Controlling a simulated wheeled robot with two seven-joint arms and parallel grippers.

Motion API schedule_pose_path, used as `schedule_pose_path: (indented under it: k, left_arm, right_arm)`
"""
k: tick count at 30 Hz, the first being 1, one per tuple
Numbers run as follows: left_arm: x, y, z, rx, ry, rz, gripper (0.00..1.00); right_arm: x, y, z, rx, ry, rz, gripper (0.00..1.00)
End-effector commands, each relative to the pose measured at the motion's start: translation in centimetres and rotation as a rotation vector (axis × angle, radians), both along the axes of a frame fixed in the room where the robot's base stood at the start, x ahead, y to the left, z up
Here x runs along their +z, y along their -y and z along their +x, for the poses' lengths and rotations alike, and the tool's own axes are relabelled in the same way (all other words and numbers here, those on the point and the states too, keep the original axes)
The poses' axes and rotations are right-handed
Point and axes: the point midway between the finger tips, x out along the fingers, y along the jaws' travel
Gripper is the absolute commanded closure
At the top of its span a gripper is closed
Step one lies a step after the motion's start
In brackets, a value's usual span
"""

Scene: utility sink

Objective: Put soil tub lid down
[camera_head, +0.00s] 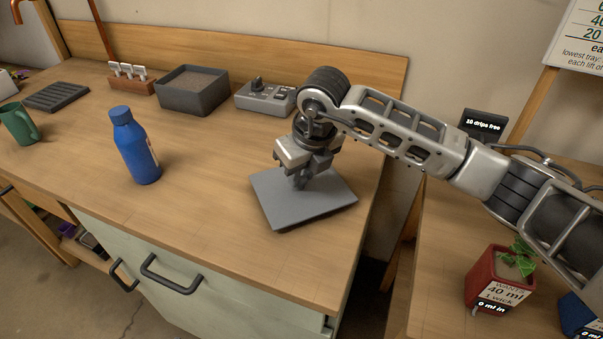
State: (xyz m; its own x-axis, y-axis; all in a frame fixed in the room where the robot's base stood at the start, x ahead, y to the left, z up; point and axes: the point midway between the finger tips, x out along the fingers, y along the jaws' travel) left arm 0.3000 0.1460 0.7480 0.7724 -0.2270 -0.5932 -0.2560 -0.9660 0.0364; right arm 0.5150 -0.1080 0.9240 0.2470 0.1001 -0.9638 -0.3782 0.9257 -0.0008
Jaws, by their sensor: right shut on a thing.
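The soil tub lid (325,201) is a flat grey square plate at the right end of the wooden counter. My right gripper (303,180) is above its middle, pointing down and shut on it, with the grip point partly hidden by the fingers. The lid looks level and very close to the counter; I cannot tell whether it touches. The soil tub (181,104), a dark grey open box with brown soil inside, stands at the back of the counter. My left gripper is not in view.
A blue bottle (137,151) and a green mug (19,124) stand on the left. A grey device with knobs (265,98) and a black ribbed tray (57,97) are behind. A red plant pot (499,276) stands on the lower right surface. The counter's middle is clear.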

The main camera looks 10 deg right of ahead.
Motion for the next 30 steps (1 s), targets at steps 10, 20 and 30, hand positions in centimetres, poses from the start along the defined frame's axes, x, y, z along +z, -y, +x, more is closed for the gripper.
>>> schedule_pose_path:
  k: [10,20,30]
  left_arm:
    - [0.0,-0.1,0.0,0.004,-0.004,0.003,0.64]
    - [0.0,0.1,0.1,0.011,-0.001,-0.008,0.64]
    - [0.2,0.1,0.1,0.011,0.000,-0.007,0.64]
  right_arm:
    - [-1.4,-0.1,0.0,0.001,0.002,0.001,1.00]
    - [-1.7,-0.1,0.0,0.001,0.001,0.000,0.56]
    - [-0.6,0.0,-0.1,0.001,0.003,0.002,0.56]
